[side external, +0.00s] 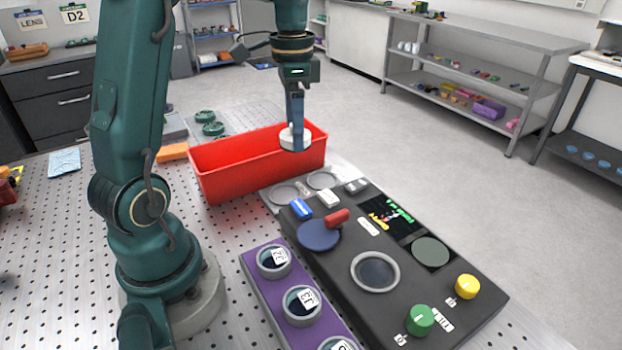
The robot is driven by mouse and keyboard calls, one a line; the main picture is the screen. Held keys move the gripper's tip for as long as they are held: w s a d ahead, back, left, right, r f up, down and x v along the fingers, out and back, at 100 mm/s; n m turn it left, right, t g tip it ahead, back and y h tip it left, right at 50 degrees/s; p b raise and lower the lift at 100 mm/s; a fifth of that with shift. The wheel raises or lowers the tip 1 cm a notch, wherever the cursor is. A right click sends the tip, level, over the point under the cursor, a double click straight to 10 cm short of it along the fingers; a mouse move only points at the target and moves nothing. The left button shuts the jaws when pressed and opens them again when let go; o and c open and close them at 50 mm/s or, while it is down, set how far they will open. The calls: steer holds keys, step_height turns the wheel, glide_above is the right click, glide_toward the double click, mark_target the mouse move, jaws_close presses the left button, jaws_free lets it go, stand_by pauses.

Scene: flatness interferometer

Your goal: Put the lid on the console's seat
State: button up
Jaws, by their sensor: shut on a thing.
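A white round lid (303,138) is held by my gripper (296,138), whose fingers are shut on it. The lid hangs over the red bin (225,179), near its right end; whether it touches the rim is not clear. The dark console (345,293) lies in front of the bin, to the right. On it are a pale ring around a dark round recess (375,271), a grey-green disc (431,252) and a blue disc with a red lever (319,236). I cannot tell for sure which is the seat. The lid is apart from all of these.
A green knob (420,320) and a yellow knob (466,287) stand up at the console's near right. A purple rack (262,293) with several labelled round cups lies along its left side.

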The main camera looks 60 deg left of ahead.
steer(key=s+d+r+n, duration=0.1)
steer(key=d+r+n, duration=0.1)
steer(key=d, duration=0.7)
steer(key=shift+s+d+r+n, duration=0.3)
steer(key=shift+s+d+n, duration=0.1)
steer(key=shift+n, duration=0.4)
steer(key=shift+w, duration=0.1)
steer(key=w+d+f, duration=0.1)
steer(key=d+f, duration=0.1)
steer(key=d, duration=0.5)
steer(key=d+f, duration=0.3)
steer(key=d, duration=0.4)
steer(key=shift+w+f, duration=0.2)
steer(key=shift+f, duration=2.9)
